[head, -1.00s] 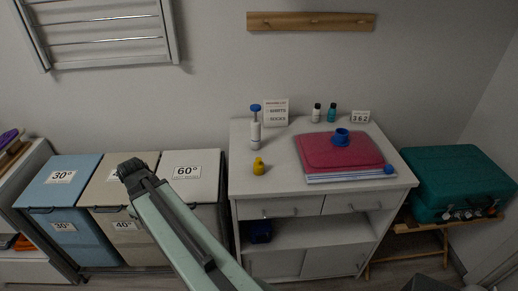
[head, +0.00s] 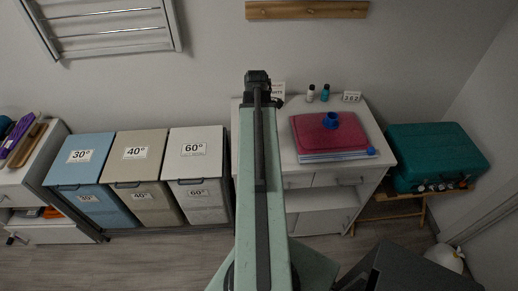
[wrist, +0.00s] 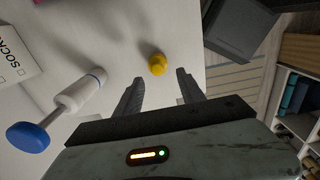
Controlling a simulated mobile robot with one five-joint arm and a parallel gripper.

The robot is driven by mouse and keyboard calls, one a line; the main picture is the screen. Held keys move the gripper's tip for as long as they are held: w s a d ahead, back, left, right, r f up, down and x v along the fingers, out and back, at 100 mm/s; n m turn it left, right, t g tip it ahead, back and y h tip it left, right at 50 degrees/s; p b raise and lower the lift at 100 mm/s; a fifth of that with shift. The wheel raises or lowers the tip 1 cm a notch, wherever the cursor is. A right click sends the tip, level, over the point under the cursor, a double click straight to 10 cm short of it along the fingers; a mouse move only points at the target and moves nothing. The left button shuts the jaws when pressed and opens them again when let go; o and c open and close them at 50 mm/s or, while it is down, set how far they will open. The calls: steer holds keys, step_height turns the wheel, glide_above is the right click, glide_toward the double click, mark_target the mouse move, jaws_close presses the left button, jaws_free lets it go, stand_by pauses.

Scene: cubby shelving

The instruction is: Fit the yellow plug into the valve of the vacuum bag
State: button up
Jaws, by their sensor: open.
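The yellow plug (wrist: 157,64) stands on the white cabinet top in the wrist view, just beyond and between my fingertips. My gripper (wrist: 160,78) is open and empty, its two dark fingers spread apart. In the head view my arm covers the plug, and the fingers cannot be made out. The vacuum bag (head: 312,137) is a flat red-pink bag on the right of the cabinet top. Its blue valve (head: 331,118) sits on top of it, and a small blue piece (head: 371,152) is at its front right corner.
A white pump with a blue end (wrist: 80,94) is left of my fingers in the wrist view. Two small bottles (head: 318,93) and a number card (head: 351,97) stand behind the bag. Lidded bins (head: 140,175) stand left, a teal case (head: 436,155) right.

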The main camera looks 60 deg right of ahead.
steer(key=f+b, duration=0.5)
steer(key=shift+d+f, duration=0.25)
steer(key=shift+r, duration=0.2)
jaws_close()
